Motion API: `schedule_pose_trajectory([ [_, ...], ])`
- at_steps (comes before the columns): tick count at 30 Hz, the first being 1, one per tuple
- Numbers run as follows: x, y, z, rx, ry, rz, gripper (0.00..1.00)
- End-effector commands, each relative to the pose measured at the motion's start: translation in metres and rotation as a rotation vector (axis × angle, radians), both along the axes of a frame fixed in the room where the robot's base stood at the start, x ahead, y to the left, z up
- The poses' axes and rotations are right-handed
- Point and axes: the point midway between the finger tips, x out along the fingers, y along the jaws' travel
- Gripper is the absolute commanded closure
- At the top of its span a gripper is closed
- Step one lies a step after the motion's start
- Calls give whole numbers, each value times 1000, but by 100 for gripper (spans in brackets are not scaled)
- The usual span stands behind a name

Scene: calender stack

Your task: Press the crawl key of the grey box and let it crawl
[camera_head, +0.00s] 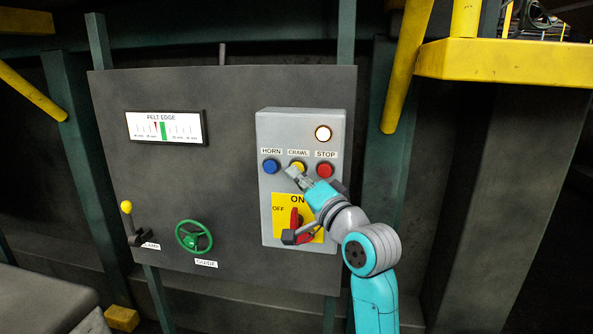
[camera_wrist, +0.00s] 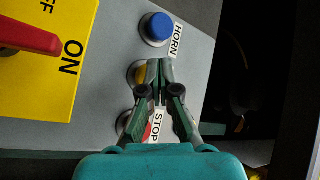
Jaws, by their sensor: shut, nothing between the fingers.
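The grey box (camera_head: 264,205) is mounted on the right of a dark panel. Its yellow crawl key (camera_head: 298,165) sits under the CRAWL label, between the blue horn key (camera_head: 271,166) and the red stop key (camera_head: 325,170). My gripper (camera_head: 291,173) is shut and empty, its fingertips right at the crawl key. In the wrist view the fingertips (camera_wrist: 160,66) overlap the crawl key (camera_wrist: 139,73), covering part of it. I cannot tell whether they touch or press it. The stop key is mostly hidden behind the fingers there; the horn key (camera_wrist: 156,28) is clear.
A round lamp (camera_head: 322,133) glows on the box. The red rotary switch (camera_head: 295,221) points towards ON. The felt edge gauge (camera_head: 166,127), a yellow-knobbed lever (camera_head: 128,218) and a green handwheel (camera_head: 194,236) are on the panel. A yellow ledge (camera_head: 500,60) juts out at upper right.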

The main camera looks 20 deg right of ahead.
Motion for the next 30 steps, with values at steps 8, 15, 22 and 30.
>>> schedule_pose_trajectory([
  [8, -10, 8, -1, 1, 1, 1, 100],
  [15, -11, 8, -1, 1, 1, 1, 100],
  [22, -19, 14, 0, -1, -1, 0, 100],
  [30, -38, 28, 0, 0, 0, 1, 100],
])
